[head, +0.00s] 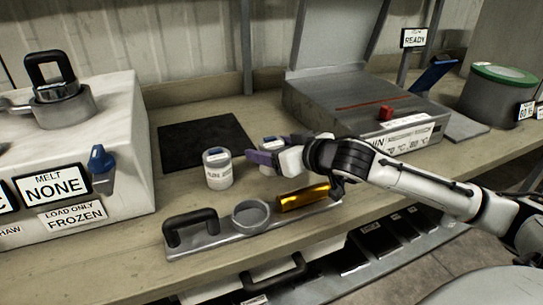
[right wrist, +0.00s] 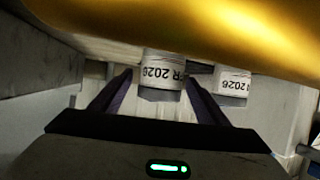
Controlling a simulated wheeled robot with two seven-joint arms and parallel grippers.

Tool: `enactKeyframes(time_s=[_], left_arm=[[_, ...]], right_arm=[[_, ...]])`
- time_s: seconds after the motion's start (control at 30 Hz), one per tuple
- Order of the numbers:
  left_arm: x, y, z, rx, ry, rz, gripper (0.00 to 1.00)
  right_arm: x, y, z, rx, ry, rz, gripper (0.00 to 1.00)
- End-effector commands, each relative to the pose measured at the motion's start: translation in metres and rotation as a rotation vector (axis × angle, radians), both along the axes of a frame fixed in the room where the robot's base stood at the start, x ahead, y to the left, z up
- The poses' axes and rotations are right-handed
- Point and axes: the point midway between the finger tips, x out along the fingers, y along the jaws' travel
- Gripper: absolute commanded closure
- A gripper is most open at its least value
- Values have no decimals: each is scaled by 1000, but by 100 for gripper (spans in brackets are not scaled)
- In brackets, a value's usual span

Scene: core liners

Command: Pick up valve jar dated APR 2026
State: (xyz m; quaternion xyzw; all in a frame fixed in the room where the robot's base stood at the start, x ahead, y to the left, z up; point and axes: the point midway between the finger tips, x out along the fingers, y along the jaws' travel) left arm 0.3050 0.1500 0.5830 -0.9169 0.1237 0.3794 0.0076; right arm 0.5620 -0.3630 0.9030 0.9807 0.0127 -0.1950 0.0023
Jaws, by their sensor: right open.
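My right gripper (head: 275,150) is open over the bench, with its purple fingers pointing left. A second similar jar (head: 218,168) stands on the bench to the left of the gripper. It also shows in the right wrist view (right wrist: 233,82), to the right of the fingers, its label partly reading "2026". My left gripper is not in view.
A shiny gold cylinder (head: 303,198) lies on a grey tray with a handle and ring (head: 215,240), below the right gripper; it crosses the top of the wrist view. A grey box with a red knob (head: 360,115) is behind. A black mat (head: 205,140) lies left.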

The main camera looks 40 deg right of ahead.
Motion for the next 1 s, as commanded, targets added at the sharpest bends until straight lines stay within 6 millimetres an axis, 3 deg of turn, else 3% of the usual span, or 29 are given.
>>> enactKeyframes(time_s=[0.23, 0.5, 0.77, 1.0], left_arm=[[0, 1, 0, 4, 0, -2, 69], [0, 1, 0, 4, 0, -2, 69], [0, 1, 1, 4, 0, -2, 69], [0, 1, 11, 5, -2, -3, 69]], right_arm=[[1, 0, 0, -1, 0, 0, 33], [0, 0, 0, -1, 0, 0, 78], [1, 0, 4, -2, -2, 1, 78], [1, 0, 46, -2, -7, 1, 78]])
